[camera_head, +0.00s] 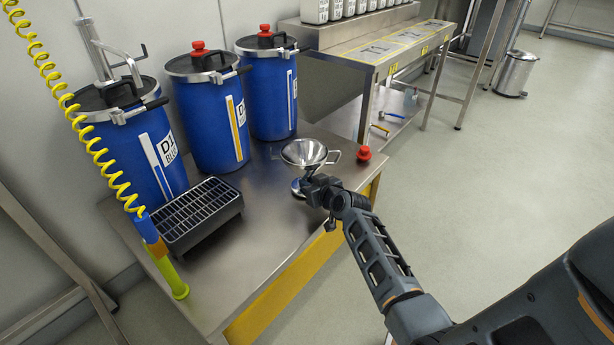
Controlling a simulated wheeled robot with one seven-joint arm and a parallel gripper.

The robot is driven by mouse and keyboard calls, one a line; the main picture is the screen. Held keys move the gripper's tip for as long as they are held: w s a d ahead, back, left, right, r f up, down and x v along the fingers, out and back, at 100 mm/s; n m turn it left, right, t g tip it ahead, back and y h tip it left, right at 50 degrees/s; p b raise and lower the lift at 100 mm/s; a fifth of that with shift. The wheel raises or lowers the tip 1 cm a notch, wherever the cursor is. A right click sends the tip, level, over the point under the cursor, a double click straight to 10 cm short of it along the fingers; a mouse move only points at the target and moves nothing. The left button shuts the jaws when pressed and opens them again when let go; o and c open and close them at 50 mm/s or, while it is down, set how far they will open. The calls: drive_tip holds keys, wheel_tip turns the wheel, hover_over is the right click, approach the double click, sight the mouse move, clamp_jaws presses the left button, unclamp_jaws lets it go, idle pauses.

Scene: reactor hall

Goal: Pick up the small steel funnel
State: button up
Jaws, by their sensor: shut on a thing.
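The small steel funnel (304,151) shows near the right end of the low steel table (262,218). Its wide bowl faces up and a loop handle sticks out on its right side. My gripper (312,189) is at the funnel's lower part, just below the bowl, and is shut on it. The gripper hides much of the funnel's stem. A round shiny base or foot shows at the gripper's left. I cannot tell whether the funnel touches the table. My arm reaches in from the lower right.
Several blue drums (208,118) stand along the table's back. A black grated box (199,212) sits at its left front, beside a hanging yellow coiled hose (88,135). A red knob (363,153) is right of the funnel.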

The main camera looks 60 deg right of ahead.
sight(314, 171)
clamp_jaws()
drive_tip(key=shift+r, duration=0.15)
drive_tip(key=shift+r+p, duration=0.35)
drive_tip(key=shift+r, duration=0.15)
drive_tip(key=r, duration=0.1)
drive_tip(key=r+p, duration=0.1)
drive_tip(key=r, duration=0.1)
drive_tip(key=shift+s+d+r, duration=0.1)
drive_tip(key=shift+d+r, duration=0.2)
drive_tip(key=s+d+r+p, duration=0.1)
drive_tip(key=s+d+r, duration=0.4)
drive_tip(key=d, duration=0.4)
drive_tip(key=shift+s+d+r, duration=0.2)
drive_tip(key=shift+s+r, duration=0.2)
drive_tip(key=shift+r, duration=0.2)
